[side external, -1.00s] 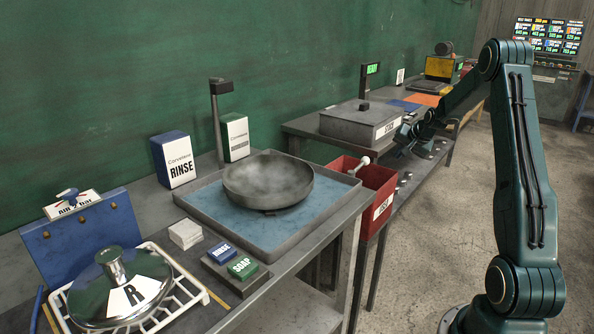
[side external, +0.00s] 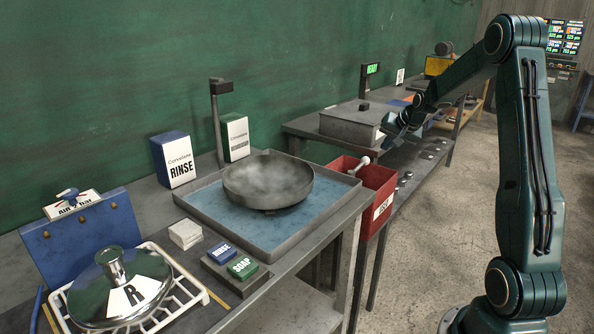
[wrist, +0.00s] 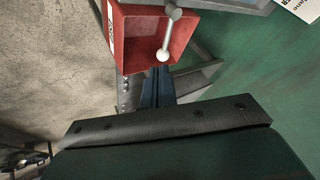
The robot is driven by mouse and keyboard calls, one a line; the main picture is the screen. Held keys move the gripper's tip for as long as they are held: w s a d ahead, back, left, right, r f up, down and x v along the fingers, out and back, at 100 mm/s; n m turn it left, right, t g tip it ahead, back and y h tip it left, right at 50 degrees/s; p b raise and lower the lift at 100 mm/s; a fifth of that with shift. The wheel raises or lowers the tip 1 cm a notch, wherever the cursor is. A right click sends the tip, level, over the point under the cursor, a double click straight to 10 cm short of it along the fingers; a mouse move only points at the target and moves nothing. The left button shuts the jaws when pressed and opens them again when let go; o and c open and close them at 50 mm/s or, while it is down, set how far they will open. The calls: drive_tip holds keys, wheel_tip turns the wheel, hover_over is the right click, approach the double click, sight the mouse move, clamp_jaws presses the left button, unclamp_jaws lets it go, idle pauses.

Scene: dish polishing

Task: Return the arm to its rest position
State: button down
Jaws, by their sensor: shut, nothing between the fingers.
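My gripper (side external: 389,141) hangs in the air near the front right of the grey lidded box, beyond the red bin. In the wrist view my gripper (wrist: 157,74) shows its two dark fingers together with nothing between them. The arm stands raised and bent at the elbow, reaching left over the far bench.
The red bin (side external: 376,208) holds a white-ended tool (side external: 362,165); the bin also shows in the wrist view (wrist: 128,35). A grey pan (side external: 268,183) sits in the blue-floored tray (side external: 328,208). A shiny lid (side external: 118,285) lies on a white rack. The grey box (side external: 345,125) is close by.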

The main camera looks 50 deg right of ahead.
drive_tip(key=s+a+r+n+y, duration=0.1)
drive_tip(key=s+a+r+n, duration=0.15)
drive_tip(key=a, duration=0.65)
drive_tip(key=s+a+r+n, duration=0.15)
drive_tip(key=a+r, duration=0.25)
drive_tip(key=a, duration=0.4)
drive_tip(key=s+a+r+n+y, duration=0.1)
drive_tip(key=a+r+n, duration=0.25)
drive_tip(key=a, duration=0.55)
drive_tip(key=s+a+n+g+y, duration=0.1)
drive_tip(key=s+a+n, duration=0.4)
drive_tip(key=s+a, duration=0.9)
drive_tip(key=s+f, duration=0.1)
drive_tip(key=s, duration=0.2)
drive_tip(key=shift+n+y, duration=0.3)
drive_tip(key=shift+n, duration=0.05)
